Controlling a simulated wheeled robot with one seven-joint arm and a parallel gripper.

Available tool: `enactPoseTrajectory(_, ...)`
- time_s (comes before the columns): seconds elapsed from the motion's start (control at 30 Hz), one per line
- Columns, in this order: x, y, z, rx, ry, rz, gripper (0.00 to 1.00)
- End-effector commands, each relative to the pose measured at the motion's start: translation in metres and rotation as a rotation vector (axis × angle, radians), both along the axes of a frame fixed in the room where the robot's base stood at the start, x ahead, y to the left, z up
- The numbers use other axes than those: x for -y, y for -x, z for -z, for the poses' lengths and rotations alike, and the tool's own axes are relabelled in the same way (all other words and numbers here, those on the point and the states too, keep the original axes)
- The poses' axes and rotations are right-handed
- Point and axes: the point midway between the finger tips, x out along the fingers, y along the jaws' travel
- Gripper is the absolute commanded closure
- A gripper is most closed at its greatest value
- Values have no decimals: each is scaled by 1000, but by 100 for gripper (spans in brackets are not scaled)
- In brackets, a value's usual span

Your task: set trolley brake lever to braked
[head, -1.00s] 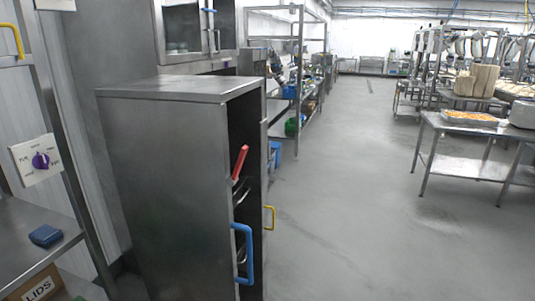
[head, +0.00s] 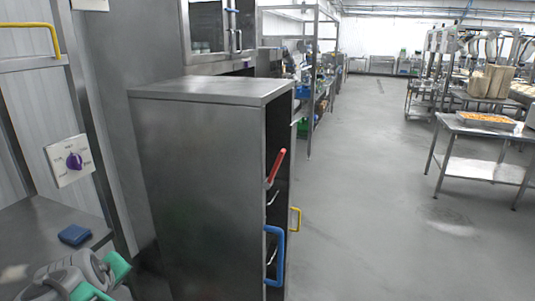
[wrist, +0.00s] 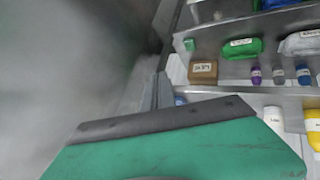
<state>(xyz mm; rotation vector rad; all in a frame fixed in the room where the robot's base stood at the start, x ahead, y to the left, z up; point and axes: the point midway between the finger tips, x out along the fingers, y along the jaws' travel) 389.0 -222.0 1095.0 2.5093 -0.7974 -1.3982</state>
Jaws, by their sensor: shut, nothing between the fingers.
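A red lever-like handle (head: 276,166) sticks up at a tilt from the open front of a tall steel cabinet or trolley (head: 195,180) in the head view. I cannot tell for sure that it is the trolley's brake lever or which setting it marks. My gripper (head: 104,280), grey with green fingers, is at the lower left of the head view. It is shut and empty, left of the cabinet and well apart from the red handle. In the wrist view a green finger surface (wrist: 180,150) fills the bottom; the red handle is not visible there.
The cabinet has a blue handle (head: 268,255) and a yellow handle (head: 296,220). A purple knob (head: 74,160) is on the left wall above a steel shelf with a blue block (head: 74,235). The wrist view shows shelves with a cardboard box (wrist: 203,72). Open floor (head: 360,220) lies right.

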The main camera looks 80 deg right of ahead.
Motion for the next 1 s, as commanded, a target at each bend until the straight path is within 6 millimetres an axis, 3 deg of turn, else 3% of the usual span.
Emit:
enactPoseTrajectory(0.03,55,18,-30,2,125,103,100)
enactPoseTrajectory(0.1,121,58,-71,-35,315,239,100)
enactPoseTrajectory(0.2,184,129,-129,-153,553,419,100)
enactPoseTrajectory(0.27,204,169,-158,-240,660,507,100)
enactPoseTrajectory(0.33,215,205,-185,-332,749,583,100)
enactPoseTrajectory(0.4,218,228,-202,-397,801,629,100)
enactPoseTrajectory(0.47,219,237,-209,-426,824,648,100)
enactPoseTrajectory(0.8,220,240,-210,-433,829,654,100)
enactPoseTrajectory(1.0,244,250,-210,-436,826,658,100)
